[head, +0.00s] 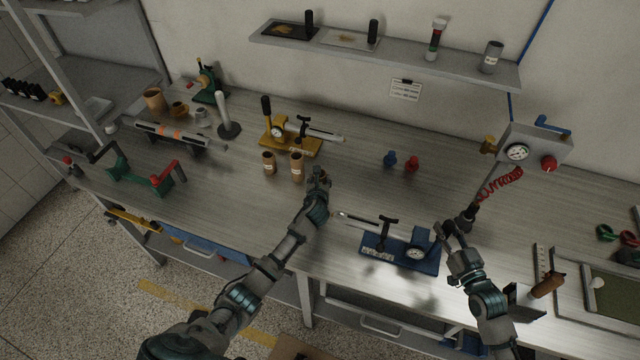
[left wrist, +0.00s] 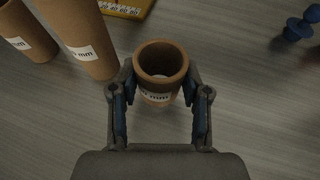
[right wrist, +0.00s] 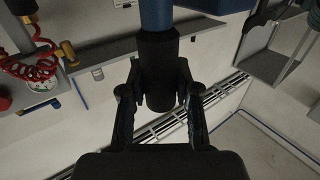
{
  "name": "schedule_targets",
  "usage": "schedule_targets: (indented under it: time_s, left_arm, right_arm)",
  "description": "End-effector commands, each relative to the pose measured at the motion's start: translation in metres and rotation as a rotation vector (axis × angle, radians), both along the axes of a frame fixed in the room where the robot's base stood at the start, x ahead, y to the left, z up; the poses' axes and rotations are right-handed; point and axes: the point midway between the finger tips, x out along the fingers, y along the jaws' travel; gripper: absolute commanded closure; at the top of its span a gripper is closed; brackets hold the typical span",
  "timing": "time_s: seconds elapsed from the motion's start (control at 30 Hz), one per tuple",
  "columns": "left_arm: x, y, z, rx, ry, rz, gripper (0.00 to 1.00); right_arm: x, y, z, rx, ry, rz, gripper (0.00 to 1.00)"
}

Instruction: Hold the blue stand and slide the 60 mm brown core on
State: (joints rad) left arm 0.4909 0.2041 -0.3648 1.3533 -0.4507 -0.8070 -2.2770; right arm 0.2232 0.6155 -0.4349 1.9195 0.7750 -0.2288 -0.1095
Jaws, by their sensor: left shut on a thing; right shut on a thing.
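The blue stand (head: 385,250) is at the front right of the bench in the head view. Its pale spindle points left, and dark patches below make the base look raised, though I cannot be sure. My right gripper (head: 458,228) is at its right end, shut on a black handle (right wrist: 160,75) with a blue shaft in the right wrist view. My left gripper (head: 318,182) is shut on a brown core (left wrist: 160,62), whose open end faces the wrist camera. Its label is partly hidden, so I cannot read the size. The core is up-left of the spindle tip (head: 343,215), apart from it.
Two brown cores (head: 283,165) stand left of my left gripper. A yellow stand (head: 290,137) is behind them. Blue and red knobs (head: 401,162) stand mid-bench. A red coiled hose (head: 500,183) hangs close to my right gripper. A tray (head: 600,295) is at the right.

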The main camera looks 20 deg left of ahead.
Motion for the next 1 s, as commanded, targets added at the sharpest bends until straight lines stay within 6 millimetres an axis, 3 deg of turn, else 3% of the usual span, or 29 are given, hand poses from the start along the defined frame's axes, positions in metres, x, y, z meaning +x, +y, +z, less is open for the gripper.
schedule_targets:
  time_s: [0.2,0.33,0.47,0.6,0.7,0.87,1.0]
  left_arm:
    - [0.001,0.001,0.05,0.0,-0.006,-0.001,0.8]
    - [-0.001,0.0,0.066,-0.008,-0.002,-0.002,0.8]
    - [-0.013,0.001,0.053,-0.101,0.008,-0.019,0.8]
    - [-0.044,0.0,0.02,-0.41,0.026,-0.043,0.8]
    - [-0.066,0.001,0.008,-0.685,0.04,-0.042,0.8]
    - [-0.099,0.005,0.004,-1.095,0.051,-0.019,0.8]
    - [-0.124,0.011,0.012,-1.366,0.043,0.005,0.8]
  right_arm:
    - [0.0,0.0,-0.001,-0.001,0.002,0.0,1.0]
    - [0.0,0.0,-0.001,-0.001,0.002,0.0,1.0]
    - [0.0,0.0,-0.001,0.0,0.002,0.0,1.0]
    - [0.0,0.0,-0.001,0.0,0.002,0.0,1.0]
    - [0.0,0.0,-0.001,0.0,0.002,0.0,1.0]
    - [0.0,0.0,-0.001,0.0,0.002,0.0,1.0]
    - [0.0,0.0,-0.001,0.0,0.002,0.0,1.0]
